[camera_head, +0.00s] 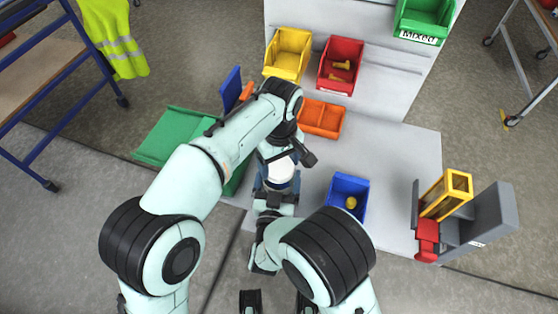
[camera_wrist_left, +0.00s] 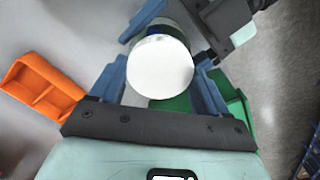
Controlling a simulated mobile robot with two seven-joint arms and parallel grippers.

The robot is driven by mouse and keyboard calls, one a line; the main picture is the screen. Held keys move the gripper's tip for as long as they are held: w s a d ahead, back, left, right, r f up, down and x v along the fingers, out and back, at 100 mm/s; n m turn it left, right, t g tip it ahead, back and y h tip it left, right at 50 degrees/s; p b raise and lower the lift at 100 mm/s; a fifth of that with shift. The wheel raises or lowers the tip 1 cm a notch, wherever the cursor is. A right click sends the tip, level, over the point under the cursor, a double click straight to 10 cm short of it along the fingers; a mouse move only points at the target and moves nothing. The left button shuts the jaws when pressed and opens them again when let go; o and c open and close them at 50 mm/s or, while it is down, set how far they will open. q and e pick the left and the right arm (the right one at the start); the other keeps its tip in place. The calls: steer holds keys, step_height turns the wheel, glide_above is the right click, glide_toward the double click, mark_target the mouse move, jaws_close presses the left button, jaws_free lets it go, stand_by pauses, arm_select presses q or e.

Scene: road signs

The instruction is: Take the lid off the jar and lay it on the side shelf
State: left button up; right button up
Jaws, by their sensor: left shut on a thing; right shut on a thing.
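The jar stands with its round white lid (camera_head: 281,169) on top, on the grey tabletop (camera_head: 400,150) in front of me. In the left wrist view the white lid (camera_wrist_left: 160,66) fills the space between the blue fingers of my left gripper (camera_wrist_left: 161,78), which is shut on it from above. A strip of the jar's body (camera_wrist_left: 166,27) shows past the lid's far edge. My right gripper (camera_head: 277,188) is shut on the jar's body from the near side. The arms hide much of the jar. I cannot tell which surface is the side shelf.
A blue bin (camera_head: 347,195) with a yellow piece stands right of the jar. An orange tray (camera_head: 321,118), yellow bin (camera_head: 288,54) and red bin (camera_head: 341,65) lie behind. A green bin (camera_head: 172,137) is at left. A grey stand with yellow frame (camera_head: 446,195) is at right.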

arm_select(q)
steer(key=n, duration=0.4)
steer(key=shift+n, duration=0.4)
steer(key=n, duration=0.4)
steer(key=shift+n, duration=0.4)
steer(key=n, duration=0.4)
steer(key=shift+n, duration=0.3)
steer(key=n, duration=0.3)
steer(key=shift+r, duration=0.2)
steer(key=shift+r, duration=0.95)
